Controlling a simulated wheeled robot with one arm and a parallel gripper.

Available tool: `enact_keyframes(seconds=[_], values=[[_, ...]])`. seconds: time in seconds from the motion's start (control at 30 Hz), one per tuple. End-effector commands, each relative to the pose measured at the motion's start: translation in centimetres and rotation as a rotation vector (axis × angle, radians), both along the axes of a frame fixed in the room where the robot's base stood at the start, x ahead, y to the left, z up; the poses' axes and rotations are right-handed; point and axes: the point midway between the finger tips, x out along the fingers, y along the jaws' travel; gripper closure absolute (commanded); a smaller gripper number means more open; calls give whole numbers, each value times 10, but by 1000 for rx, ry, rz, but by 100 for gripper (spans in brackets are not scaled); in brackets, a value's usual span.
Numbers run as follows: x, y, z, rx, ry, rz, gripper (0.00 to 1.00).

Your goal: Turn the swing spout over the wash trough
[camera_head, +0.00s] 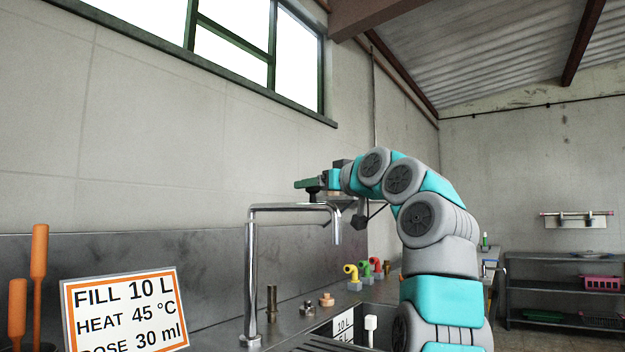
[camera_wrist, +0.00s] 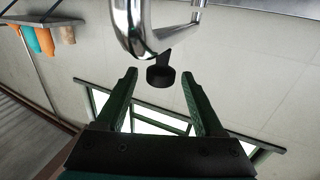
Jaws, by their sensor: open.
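The chrome swing spout (camera_head: 251,275) stands on the steel counter in the head view. Its top arm runs right and its outlet end points down. The spout also fills the top of the wrist view (camera_wrist: 130,25), just beyond my fingertips. My gripper (camera_wrist: 160,76) is open, its two green fingers apart. A black knob-like piece (camera_wrist: 160,77) shows between the fingertips, and I cannot tell its depth. In the head view my gripper (camera_head: 304,184) is above the spout's top arm. The wash trough (camera_head: 382,291) is partly hidden by my arm and the spout.
A sign (camera_head: 125,310) and orange-handled tools (camera_head: 38,252) stand at the left. Small coloured taps (camera_head: 352,271) and metal fittings (camera_head: 307,308) line the counter's back. A wall rises behind the spout. A shelf rack (camera_head: 560,290) stands far right.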

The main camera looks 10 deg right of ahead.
Motion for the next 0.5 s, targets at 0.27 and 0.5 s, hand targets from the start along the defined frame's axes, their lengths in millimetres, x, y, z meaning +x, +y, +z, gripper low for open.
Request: enact_keyframes(seconds=[0.27,0.5], values=[[11,5,0,-1,-1,0,30],[11,5,0,-1,-1,0,46]])
